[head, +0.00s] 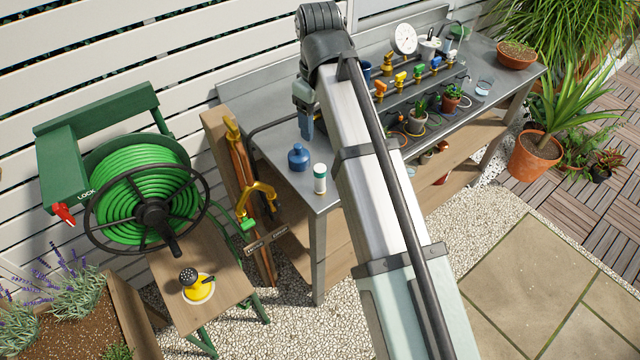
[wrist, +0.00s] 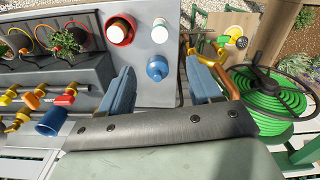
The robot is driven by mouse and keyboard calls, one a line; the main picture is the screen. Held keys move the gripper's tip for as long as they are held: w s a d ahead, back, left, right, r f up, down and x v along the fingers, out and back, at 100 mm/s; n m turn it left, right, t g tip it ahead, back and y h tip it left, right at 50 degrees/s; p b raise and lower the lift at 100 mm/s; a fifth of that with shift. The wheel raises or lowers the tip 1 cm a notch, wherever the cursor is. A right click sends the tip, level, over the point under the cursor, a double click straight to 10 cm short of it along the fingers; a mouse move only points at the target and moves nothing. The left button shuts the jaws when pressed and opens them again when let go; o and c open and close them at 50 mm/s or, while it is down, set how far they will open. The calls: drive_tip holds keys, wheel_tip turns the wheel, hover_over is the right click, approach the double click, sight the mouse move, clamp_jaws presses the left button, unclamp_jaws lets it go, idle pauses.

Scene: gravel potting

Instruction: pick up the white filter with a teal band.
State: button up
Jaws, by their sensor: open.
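The white filter with a teal band (head: 320,178) stands upright near the front left corner of the grey metal bench. In the wrist view the filter (wrist: 159,33) shows as a short white cylinder beyond the blue bottle. The blue bottle (head: 299,157) stands just behind and left of the filter; it also shows in the wrist view (wrist: 157,69). My gripper (head: 305,122) is open and empty above the bench, behind the blue bottle in the head view. In the wrist view its two blue-grey fingers (wrist: 160,76) are spread, with the bottle seen between them.
The bench (head: 283,138) carries a pipe rack with coloured valves (head: 401,80), a pressure gauge (head: 405,38) and small potted plants to the right.

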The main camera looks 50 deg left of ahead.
hover_over(320, 167)
wheel_tip(320, 167, down, 8)
drive_tip(key=shift+s+a+f, duration=0.1)
drive_tip(key=shift+s+a, duration=0.05)
drive_tip(key=shift+f, duration=2.65)
clamp_jaws()
